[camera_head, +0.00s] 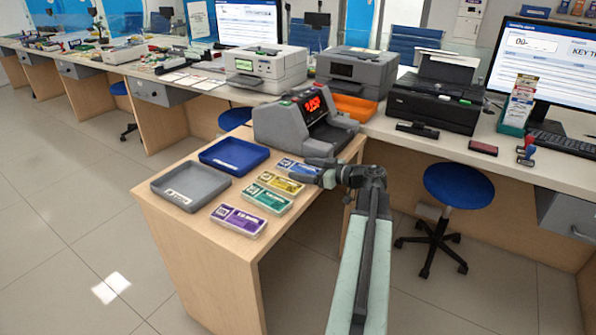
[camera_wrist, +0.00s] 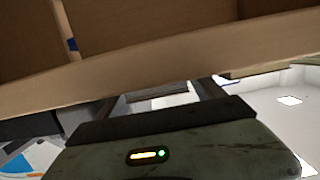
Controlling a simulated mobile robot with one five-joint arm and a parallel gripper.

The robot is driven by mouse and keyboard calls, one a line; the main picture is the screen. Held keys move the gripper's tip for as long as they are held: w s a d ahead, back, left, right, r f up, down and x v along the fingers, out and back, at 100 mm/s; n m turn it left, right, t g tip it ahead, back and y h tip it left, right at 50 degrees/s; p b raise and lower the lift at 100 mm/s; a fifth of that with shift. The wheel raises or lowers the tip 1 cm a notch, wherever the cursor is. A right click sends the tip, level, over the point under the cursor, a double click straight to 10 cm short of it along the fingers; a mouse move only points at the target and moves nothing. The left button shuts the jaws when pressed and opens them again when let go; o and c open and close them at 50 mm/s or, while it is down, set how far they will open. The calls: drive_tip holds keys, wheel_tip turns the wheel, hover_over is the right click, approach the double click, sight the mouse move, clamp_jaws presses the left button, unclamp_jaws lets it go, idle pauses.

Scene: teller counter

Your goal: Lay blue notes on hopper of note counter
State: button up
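The blue notes (camera_head: 296,168) lie flat on the wooden side table, in front of the note counter. The grey note counter (camera_head: 276,126) stands at the table's back, with a lit red display on top. Its hopper cannot be made out clearly. My gripper (camera_head: 318,174) is low over the table at the right end of the blue notes and partly hides them. In the wrist view my gripper's two fingers (camera_wrist: 162,98) stand apart, with a small grey ribbed surface seen between them. I cannot see the blue notes clearly held there.
Yellow (camera_head: 281,183), green (camera_head: 267,197) and purple notes (camera_head: 239,220) lie in a row nearer the table's front. A blue tray (camera_head: 234,168) and a grey tray (camera_head: 190,198) are to their left. Printers (camera_head: 265,90) stand on the counter behind. A blue stool (camera_head: 458,186) stands right.

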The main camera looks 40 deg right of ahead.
drive_tip(key=c, duration=1.3)
wheel_tip(320, 180, up, 10)
drive_tip(key=p, duration=1)
drive_tip(key=shift+c, duration=0.2)
drive_tip(key=w+a+n+g+y, duration=0.15)
drive_tip(key=w+a, duration=0.25)
drive_tip(key=a, duration=0.4)
drive_tip(key=w+a+n+y, duration=0.1)
drive_tip(key=w+a+y, duration=0.1)
drive_tip(key=w+a, duration=0.35)
drive_tip(key=w+a+n+g+y, duration=0.1)
drive_tip(key=w+a+n+y, duration=0.1)
drive_tip(key=a, duration=0.8)
drive_tip(key=s+a+n+g+y, duration=0.1)
drive_tip(key=a+n+g+y, duration=0.3)
drive_tip(key=a, duration=1.9)
wheel_tip(320, 180, up, 18)
drive_tip(key=m+t+h+p, duration=0.7)
drive_tip(key=m+h+p, duration=0.25)
drive_tip(key=p, duration=0.85)
hover_over(305, 169)
drive_tip(key=shift+s+a+r+n+g, duration=0.15)
drive_tip(key=shift+n+g, duration=0.1)
drive_tip(key=shift+n, duration=0.25)
